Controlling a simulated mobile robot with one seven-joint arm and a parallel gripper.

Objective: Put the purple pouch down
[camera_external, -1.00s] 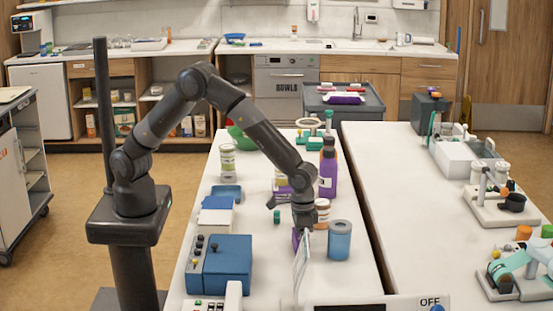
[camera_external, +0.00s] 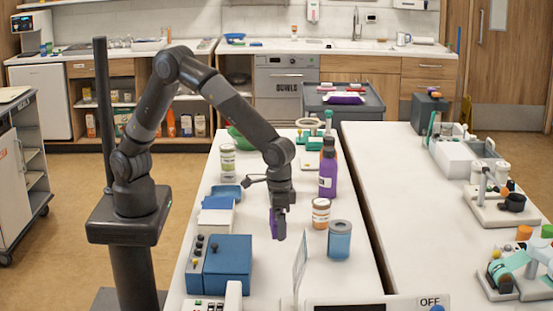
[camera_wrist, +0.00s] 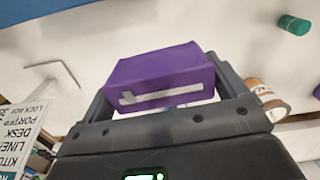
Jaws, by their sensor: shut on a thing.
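The purple pouch (camera_external: 275,226) is in my gripper (camera_external: 280,208), which points down over the white bench. In the wrist view the pouch (camera_wrist: 150,72) spans the space between the two fingers of my gripper (camera_wrist: 160,88), with a pale marking on its near side. My gripper is shut on it. The pouch appears raised above the bench top; its exact height cannot be told.
A blue control box (camera_external: 226,264) stands left of the pouch. An upright clear panel (camera_external: 299,268) is in front, and a blue canister (camera_external: 339,240), a jar (camera_external: 320,214) and a purple bottle (camera_external: 328,172) stand to the right. A small green cylinder (camera_wrist: 293,24) lies nearby.

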